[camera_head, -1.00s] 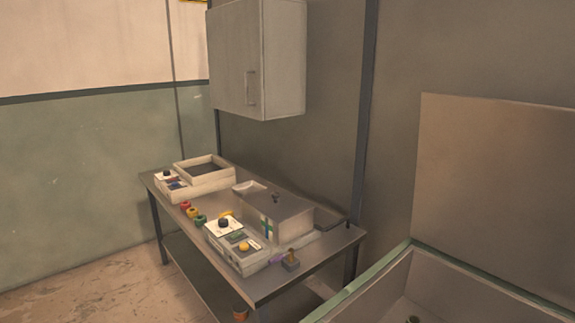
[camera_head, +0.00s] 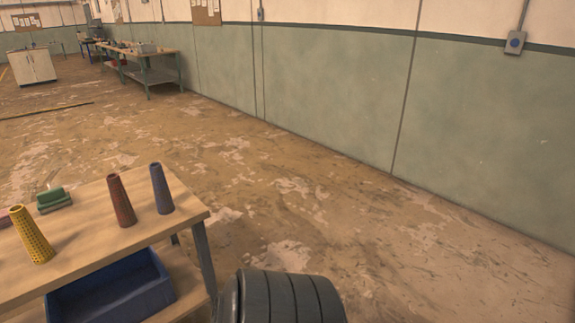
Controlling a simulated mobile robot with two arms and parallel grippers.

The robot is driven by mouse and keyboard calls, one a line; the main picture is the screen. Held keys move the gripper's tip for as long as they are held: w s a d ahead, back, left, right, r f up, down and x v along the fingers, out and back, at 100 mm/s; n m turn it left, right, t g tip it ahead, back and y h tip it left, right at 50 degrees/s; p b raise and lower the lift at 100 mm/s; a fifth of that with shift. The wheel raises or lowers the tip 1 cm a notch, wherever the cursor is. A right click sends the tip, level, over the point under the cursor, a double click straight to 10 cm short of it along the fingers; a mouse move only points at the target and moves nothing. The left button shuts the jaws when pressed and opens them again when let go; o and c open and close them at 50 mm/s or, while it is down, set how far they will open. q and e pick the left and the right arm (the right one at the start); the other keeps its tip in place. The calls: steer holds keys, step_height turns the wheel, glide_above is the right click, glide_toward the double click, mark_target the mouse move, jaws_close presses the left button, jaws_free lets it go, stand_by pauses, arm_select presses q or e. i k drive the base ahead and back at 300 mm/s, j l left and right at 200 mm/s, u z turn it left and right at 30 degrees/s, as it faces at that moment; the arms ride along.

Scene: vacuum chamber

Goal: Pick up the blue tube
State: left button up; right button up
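The blue tube (camera_head: 161,188) stands upright on a light wooden table (camera_head: 90,252), near its right end. It is a tapered cone shape. A red-brown tube (camera_head: 121,201) stands just left of it, and a yellow perforated tube (camera_head: 31,236) stands farther left, near the front edge. Neither of my grippers is in view.
A blue bin (camera_head: 112,292) sits on the shelf under the table. A green object (camera_head: 53,199) lies on the tabletop at the left. A dark ribbed cylinder (camera_head: 285,297) is at the bottom centre. Open floor (camera_head: 290,200) stretches right to the green wall.

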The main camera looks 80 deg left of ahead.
mark_target(164, 202)
steer(key=u, duration=3.55)
steer(key=i+u, duration=0.25)
steer(key=i+j+u, duration=0.1)
steer(key=u, duration=0.15)
